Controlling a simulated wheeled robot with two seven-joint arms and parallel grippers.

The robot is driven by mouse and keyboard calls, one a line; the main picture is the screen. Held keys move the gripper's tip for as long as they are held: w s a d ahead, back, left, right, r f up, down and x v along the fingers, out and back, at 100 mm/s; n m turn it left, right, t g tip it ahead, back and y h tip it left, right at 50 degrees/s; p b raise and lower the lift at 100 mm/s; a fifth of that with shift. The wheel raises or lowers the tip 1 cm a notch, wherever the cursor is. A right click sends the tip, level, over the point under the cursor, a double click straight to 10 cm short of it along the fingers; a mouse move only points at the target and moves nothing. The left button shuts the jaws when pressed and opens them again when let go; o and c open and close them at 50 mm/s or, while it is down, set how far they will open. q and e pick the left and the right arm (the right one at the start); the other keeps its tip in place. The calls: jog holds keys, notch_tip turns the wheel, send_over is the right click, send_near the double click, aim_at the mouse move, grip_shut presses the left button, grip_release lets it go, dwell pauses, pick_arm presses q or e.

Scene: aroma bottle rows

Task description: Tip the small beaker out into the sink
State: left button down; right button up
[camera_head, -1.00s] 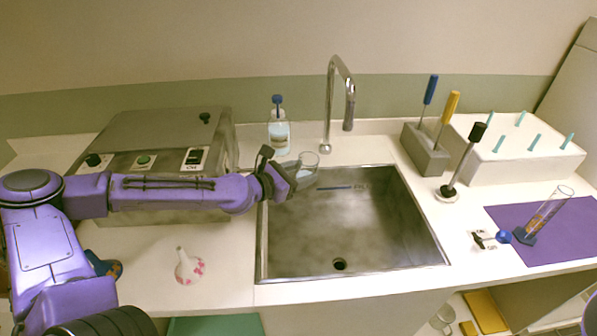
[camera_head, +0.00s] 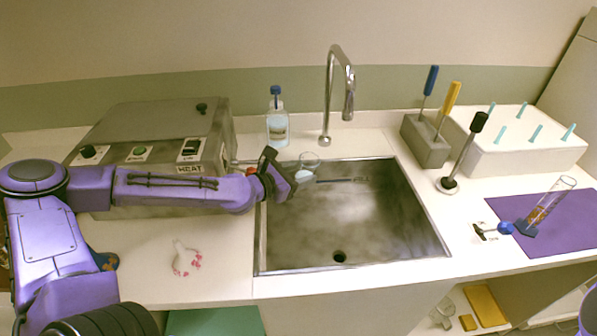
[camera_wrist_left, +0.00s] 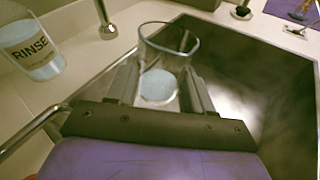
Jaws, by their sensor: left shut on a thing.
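My left gripper (camera_head: 294,177) is shut on the small clear glass beaker (camera_head: 310,159) at the sink's back left corner. In the left wrist view the beaker (camera_wrist_left: 168,45) is between the two fingers of the gripper (camera_wrist_left: 163,95), with pale bluish liquid low in it. In the head view it looks near upright, leaning a little right; the gripper hides part of it. The steel sink (camera_head: 350,220) lies below and to the right, with a dark drain near its front. My right gripper is not in view.
The faucet (camera_head: 347,85) rises behind the sink. A RINSE bottle (camera_head: 278,126) stands close behind the beaker. A grey heater box (camera_head: 150,125) is left, a white and pink flask-shaped item (camera_head: 185,262) in front of it. A tool block (camera_head: 425,142) stands right. The sink basin is clear.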

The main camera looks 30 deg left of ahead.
pick_arm(q)
notch_tip(320, 180, down, 8)
jog(key=d+m+b, duration=0.1)
jog(key=b, duration=0.3)
jog(key=shift+y, duration=0.4)
dwell(1.5)
jog(key=shift+w+d+f+m+g+y+p, duration=0.1)
jog(key=shift+d+f+m+g+y+p, duration=0.15)
jog(key=shift+p, duration=0.4)
jog(key=shift+w+d+f+m+g+y+p, duration=0.15)
jog(key=shift+d+m+p, duration=0.2)
jog(key=shift+p, duration=0.25)
jog(key=shift+d+r+m+y+p, duration=0.5)
jog(key=shift+d+y+p, duration=0.1)
jog(key=shift+p, duration=0.9)
jog(key=shift+d+r+m+g+y+p, duration=0.25)
jog(key=shift+r+m+y+p, duration=0.3)
jog(key=shift+p, duration=0.95)
jog(key=shift+d+r+m+g+y+p, duration=0.3)
jog(key=shift+r+m+y+p, duration=0.5)
jog(key=shift+p, duration=0.65)
jog(key=shift+d+r+m+g+y+p, duration=0.15)
jog(key=shift+d+r+m+y+p, duration=0.25)
jog(key=shift+m+y+p, duration=0.85)
jog(key=shift+h, duration=0.3)
